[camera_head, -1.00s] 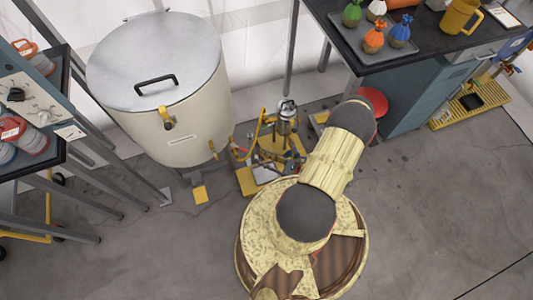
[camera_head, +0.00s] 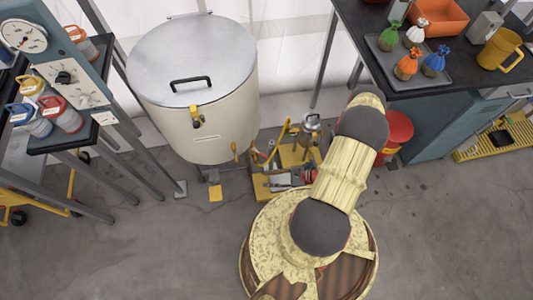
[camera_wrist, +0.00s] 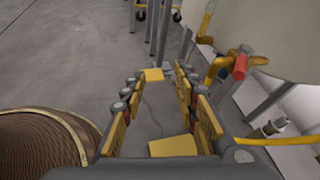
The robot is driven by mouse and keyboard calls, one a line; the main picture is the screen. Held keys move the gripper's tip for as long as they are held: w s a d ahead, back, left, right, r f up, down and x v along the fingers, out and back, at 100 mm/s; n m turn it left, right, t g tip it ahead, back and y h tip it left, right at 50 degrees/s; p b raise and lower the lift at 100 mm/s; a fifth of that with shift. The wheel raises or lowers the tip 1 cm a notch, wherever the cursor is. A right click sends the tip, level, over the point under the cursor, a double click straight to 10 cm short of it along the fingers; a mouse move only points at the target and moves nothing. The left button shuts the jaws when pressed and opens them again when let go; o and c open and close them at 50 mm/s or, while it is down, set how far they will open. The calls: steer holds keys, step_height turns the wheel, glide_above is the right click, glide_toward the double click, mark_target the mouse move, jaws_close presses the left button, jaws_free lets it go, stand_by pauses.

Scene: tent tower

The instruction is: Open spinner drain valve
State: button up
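The spinner (camera_head: 205,130) is a large cream drum with a grey lid and black handle, left of centre in the head view. A yellow pipe with a red handle, which looks like the drain valve (camera_wrist: 239,67), sits low on the drum wall in the wrist view. In the head view the yellow fitting (camera_head: 235,152) at the drum's lower right is small, and its handle position is unclear. My gripper (camera_wrist: 158,74) is open and empty, its fingers apart, with the valve to their right and not touched. My gripper is hidden in the head view.
A yellow pump stand (camera_head: 300,156) with a hose is right of the drum. A red bucket (camera_head: 398,130) stands beside the dark workbench (camera_head: 378,55). A shelf rack with bottles (camera_head: 62,115) is on the left.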

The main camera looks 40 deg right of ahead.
steer(key=s+a+n+g+p, duration=0.1)
steer(key=a+n+g+p, duration=0.15)
steer(key=n+g, duration=0.35)
steer(key=n+g+h+p, duration=0.35)
steer(key=n+h, duration=0.85)
steer(key=n, duration=1)
glide_toward(263, 155)
steer(key=shift+t, duration=0.25)
steer(key=f+b, duration=0.1)
steer(key=f, duration=0.1)
steer(key=d+f+b, duration=0.1)
steer(key=f, duration=0.5)
steer(key=shift+s+d+b, duration=0.1)
steer(key=shift+d+b, duration=0.1)
steer(key=shift+b, duration=0.2)
steer(key=c, duration=0.4)
steer(key=c, duration=0.3)
jaws_close()
